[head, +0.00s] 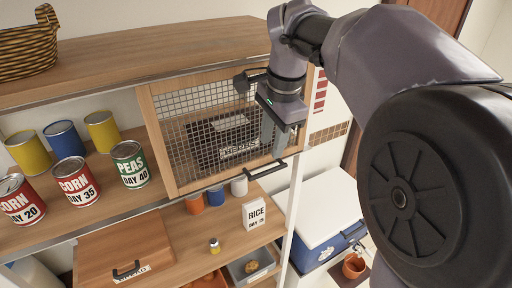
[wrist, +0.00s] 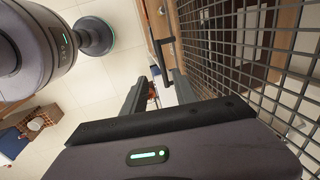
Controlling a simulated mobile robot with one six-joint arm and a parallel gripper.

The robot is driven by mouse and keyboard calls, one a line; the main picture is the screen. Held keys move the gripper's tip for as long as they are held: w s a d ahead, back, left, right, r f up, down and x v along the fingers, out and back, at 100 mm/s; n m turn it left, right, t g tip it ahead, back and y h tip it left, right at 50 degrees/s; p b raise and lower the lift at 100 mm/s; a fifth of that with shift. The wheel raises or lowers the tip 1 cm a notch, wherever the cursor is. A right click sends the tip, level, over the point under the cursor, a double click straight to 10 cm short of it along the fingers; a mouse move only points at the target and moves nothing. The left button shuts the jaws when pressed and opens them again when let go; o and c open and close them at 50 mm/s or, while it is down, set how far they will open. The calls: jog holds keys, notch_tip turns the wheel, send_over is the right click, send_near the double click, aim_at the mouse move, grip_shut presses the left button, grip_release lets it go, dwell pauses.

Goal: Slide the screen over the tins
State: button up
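The screen (head: 190,118) is a wire mesh in a wooden frame, standing at the right part of the upper shelf. A black bar handle (head: 266,170) sits at its lower right; the handle also shows in the wrist view (wrist: 165,50). Several tins stand uncovered to its left: yellow tins (head: 102,130), a blue tin (head: 64,139), red corn tins (head: 77,182) and a green peas tin (head: 130,164). My gripper (head: 276,140) hangs in front of the screen's right side, above the handle. Its fingers (wrist: 160,88) are apart and empty, near the handle but not around it.
A dark labelled box (head: 226,140) stands behind the mesh. Below are a wooden bread box (head: 115,250), a rice box (head: 256,213) and a grey bin (head: 250,270). A basket (head: 28,50) sits on top. A blue and white cooler (head: 325,235) stands at right.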

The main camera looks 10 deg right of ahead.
aim_at(266, 171)
jog(key=f, duration=0.3)
jog(key=w+f, duration=0.1)
jog(key=f, duration=0.2)
jog(key=w+f, duration=0.1)
jog(key=f, duration=0.1)
jog(key=shift+a+f+b, duration=0.25)
jog(key=shift+f+b, duration=0.05)
jog(key=shift+f, duration=0.1)
jog(key=shift+w+f, duration=0.15)
jog(key=shift+f, duration=0.25)
grip_shut()
dwell(0.4)
